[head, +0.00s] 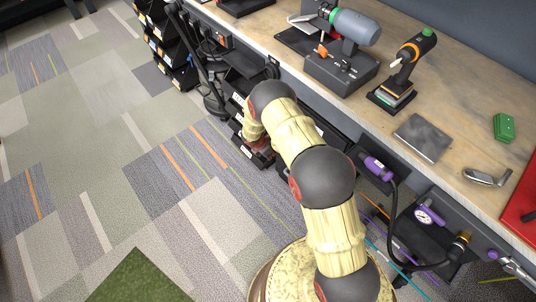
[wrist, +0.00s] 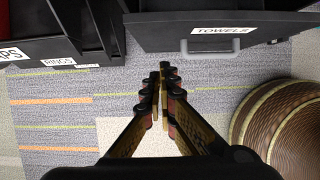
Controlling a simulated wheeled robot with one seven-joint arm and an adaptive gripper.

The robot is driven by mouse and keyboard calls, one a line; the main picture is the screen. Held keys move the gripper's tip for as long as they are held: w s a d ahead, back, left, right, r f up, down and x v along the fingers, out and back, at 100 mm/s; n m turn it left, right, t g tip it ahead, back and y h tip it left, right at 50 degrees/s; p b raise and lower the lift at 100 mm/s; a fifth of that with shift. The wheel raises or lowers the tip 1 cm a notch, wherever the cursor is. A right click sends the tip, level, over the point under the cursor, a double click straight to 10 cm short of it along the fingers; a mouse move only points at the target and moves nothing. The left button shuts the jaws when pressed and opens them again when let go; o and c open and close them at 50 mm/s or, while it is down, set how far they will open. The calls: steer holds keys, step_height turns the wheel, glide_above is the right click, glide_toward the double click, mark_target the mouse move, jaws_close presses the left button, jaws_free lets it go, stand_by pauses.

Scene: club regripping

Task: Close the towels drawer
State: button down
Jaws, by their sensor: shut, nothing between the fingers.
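The towels drawer (wrist: 281,27) is a dark bin-like drawer with a white TOWELS label (wrist: 222,30) and a grey bar handle (wrist: 210,46) at the top right of the wrist view. A strip of its dark inside shows above the front's rim, so it stands out at least partly; how far I cannot tell. My gripper (wrist: 161,68) is shut and empty. Its fingertips show a little below and left of the handle in the wrist view, apart from it. In the head view my arm hides most of the gripper and the towels drawer.
Dark drawers labelled RINGS (wrist: 59,62) and one ending in "PS" stand left of the towels drawer. The workbench (head: 455,110) with tools runs along the right. A hose (head: 394,215) hangs from its front.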

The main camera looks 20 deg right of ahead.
steer(key=shift+w+d+f+b, duration=0.3)
steer(key=shift+d+f+b, duration=0.15)
steer(key=shift+d, duration=0.35)
steer(key=shift+w+d+f+b, duration=0.3)
steer(key=shift+d+f+b, duration=0.15)
steer(key=shift+d, duration=0.4)
steer(key=shift+w+d+f+b, duration=0.35)
steer(key=shift+d+f, duration=0.2)
steer(key=shift+d, duration=0.25)
steer(key=shift+w+d, duration=0.2)
steer(key=shift+d, duration=0.45)
steer(key=shift+w+d, duration=0.2)
steer(key=shift+d, duration=0.4)
steer(key=shift+a, duration=0.1)
